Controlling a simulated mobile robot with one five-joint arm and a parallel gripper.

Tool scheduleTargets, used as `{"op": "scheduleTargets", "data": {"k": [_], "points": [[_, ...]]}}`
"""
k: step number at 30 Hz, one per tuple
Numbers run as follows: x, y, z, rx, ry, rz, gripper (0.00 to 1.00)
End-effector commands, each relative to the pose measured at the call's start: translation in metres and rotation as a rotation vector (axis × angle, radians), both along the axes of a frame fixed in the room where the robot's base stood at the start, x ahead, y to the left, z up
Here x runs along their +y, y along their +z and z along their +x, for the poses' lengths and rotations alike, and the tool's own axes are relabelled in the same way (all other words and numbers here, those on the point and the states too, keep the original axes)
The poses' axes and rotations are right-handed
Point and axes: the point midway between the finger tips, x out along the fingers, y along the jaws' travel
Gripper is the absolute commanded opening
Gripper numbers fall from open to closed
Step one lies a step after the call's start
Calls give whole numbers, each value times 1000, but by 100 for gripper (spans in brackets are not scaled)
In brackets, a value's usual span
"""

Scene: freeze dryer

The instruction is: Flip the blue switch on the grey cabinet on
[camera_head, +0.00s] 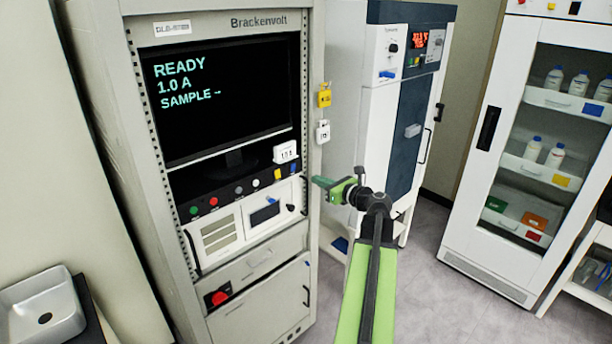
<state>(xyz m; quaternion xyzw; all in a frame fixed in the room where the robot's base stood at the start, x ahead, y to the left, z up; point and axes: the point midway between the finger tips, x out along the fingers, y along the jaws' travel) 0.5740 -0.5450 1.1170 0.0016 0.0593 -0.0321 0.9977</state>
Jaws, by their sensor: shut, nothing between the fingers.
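The grey cabinet is a tall rack marked Brackenvolt (309,100) on the left, with a lit black screen. My gripper (318,181) is shut and empty, with green fingers pointing left near the rack's right front edge. It is to the upper right of the dark blue knob; whether it touches the rack cannot be told.
A row of coloured buttons (213,201) runs below the screen (222,98). A red rotary knob (217,298) is lower down. Yellow and white tags (324,96) hang on the rack's side. A glass-door cabinet (480,130) with bottles stands right. Floor (420,290) is clear between.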

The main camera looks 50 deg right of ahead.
Motion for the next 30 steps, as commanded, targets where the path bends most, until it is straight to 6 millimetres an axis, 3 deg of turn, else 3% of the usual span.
{"op": "scheduleTargets", "data": {"k": [3,8,25,28,30], "points": [[3,3,-23,0,-1,0,0],[4,5,-37,0,1,0,0],[5,4,-38,1,3,-2,0],[22,-3,-24,31,47,-48,0],[53,-15,-3,83,126,-135,0]]}}
